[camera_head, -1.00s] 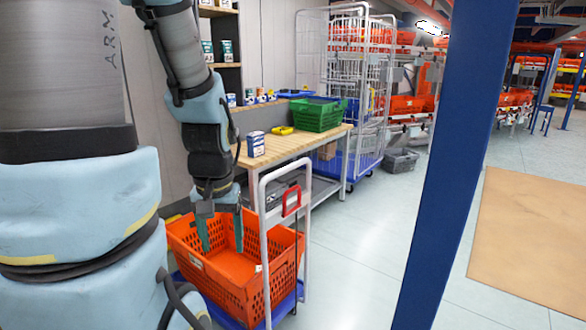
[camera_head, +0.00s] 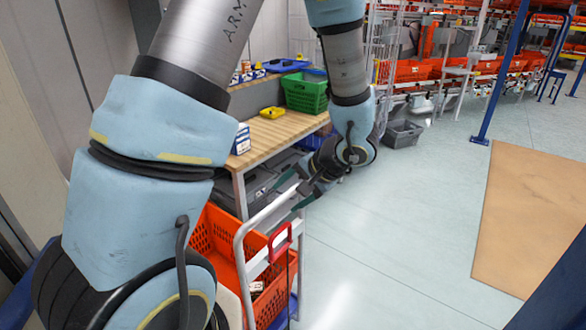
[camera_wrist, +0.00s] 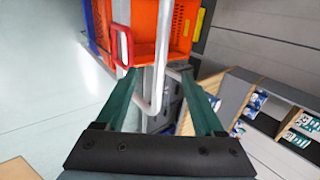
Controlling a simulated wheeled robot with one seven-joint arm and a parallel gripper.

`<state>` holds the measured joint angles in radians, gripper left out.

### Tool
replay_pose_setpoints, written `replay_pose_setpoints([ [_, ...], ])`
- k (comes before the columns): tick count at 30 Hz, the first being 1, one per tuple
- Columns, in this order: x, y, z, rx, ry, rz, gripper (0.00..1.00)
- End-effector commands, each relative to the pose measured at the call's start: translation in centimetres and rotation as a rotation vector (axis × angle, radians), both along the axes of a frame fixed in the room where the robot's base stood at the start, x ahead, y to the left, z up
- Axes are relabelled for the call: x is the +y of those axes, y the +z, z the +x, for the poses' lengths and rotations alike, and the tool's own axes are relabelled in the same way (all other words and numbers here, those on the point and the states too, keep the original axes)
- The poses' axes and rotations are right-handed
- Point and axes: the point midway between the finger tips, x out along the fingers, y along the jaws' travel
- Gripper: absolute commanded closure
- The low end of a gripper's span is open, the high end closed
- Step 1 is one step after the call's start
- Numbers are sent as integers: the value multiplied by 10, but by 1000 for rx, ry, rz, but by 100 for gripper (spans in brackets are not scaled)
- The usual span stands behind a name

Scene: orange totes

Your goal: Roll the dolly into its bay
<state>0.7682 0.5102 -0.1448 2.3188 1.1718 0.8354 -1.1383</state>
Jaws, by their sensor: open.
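The dolly carries an orange tote (camera_head: 213,232) on a blue base (camera_head: 292,308), at the bottom of the head view. Its white tube handle (camera_head: 246,228) stands upright on the near side, with a red grip piece (camera_head: 281,242) on it. My gripper (camera_head: 296,192) is open at the top of the handle. In the wrist view my gripper (camera_wrist: 158,74) has its two green fingers apart, and the white handle (camera_wrist: 150,84) appears between them. I cannot tell whether they touch it. The tote (camera_wrist: 181,27) lies beyond. No bay is clearly identifiable.
A wooden workbench (camera_head: 268,138) with a green crate (camera_head: 305,92) stands behind the tote. A grey crate (camera_head: 402,133) sits on the floor. A tan floor patch (camera_head: 532,215) lies right, near a blue post (camera_head: 500,75). Pale floor between is clear.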

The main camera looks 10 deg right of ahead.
Motion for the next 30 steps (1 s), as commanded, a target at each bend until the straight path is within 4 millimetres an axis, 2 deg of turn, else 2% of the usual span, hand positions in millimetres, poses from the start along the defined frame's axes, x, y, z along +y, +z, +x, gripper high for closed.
replay_pose_setpoints([
  [5,-2,-6,4,-12,-13,1,30],
  [21,27,-55,33,-11,-9,1,30],
  [30,31,-61,38,-10,-11,1,30],
])
